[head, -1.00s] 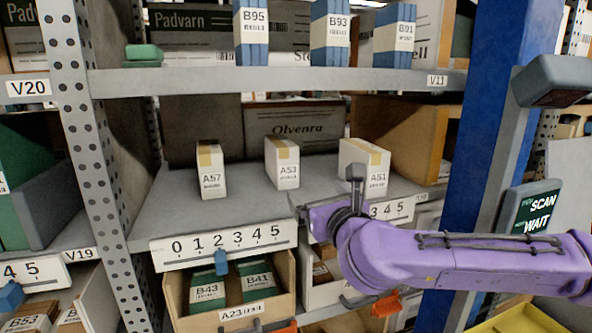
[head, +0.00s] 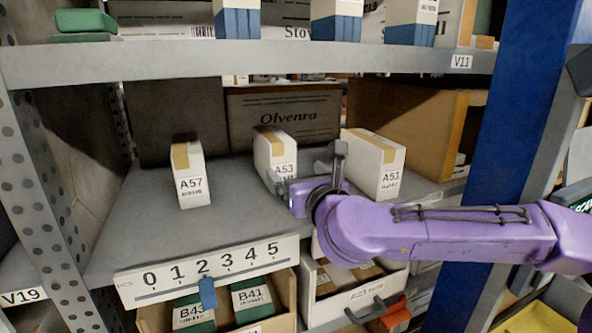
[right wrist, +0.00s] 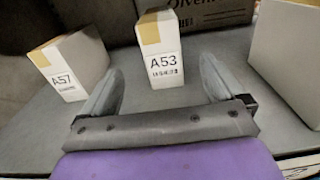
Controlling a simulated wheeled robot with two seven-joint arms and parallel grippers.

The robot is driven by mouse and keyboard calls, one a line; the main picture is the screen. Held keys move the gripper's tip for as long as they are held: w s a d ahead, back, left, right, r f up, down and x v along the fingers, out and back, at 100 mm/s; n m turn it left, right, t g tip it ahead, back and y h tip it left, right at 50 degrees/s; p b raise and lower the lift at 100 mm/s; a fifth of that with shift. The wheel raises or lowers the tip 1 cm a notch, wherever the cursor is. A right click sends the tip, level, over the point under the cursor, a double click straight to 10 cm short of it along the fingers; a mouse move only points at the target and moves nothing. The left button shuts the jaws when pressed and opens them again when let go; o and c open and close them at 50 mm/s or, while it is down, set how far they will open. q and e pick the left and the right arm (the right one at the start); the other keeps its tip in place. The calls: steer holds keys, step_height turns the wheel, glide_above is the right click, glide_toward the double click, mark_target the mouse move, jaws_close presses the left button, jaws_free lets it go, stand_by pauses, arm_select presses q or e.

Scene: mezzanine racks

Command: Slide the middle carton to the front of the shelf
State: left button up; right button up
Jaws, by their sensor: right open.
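The middle carton, A53 (head: 272,158), is white with a tan tape strip and stands upright on the grey shelf (head: 135,225), between carton A57 (head: 192,185) on the left and carton A51 (head: 378,165) on the right. My right gripper (head: 308,172) is at the front right of A53 and hides part of its lower face. In the right wrist view the gripper (right wrist: 162,72) is open, its fingers pointing at A53 (right wrist: 166,58), which stands beyond the tips, in line with the gap. My left gripper is not in view.
A white number strip (head: 210,268) with a blue marker (head: 208,292) runs along the shelf's front edge. The upper shelf (head: 240,62) passes overhead. A blue post (head: 515,80) stands at right. An Olvenra box (head: 285,115) is behind the cartons. Bare shelf lies between A57 and A53.

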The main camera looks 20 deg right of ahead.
mark_target(284, 160)
steer(key=w+p, duration=0.3)
steer(key=w, duration=0.7)
steer(key=shift+w+a+p, duration=0.1)
steer(key=shift+w+p, duration=0.15)
steer(key=shift+p, duration=0.1)
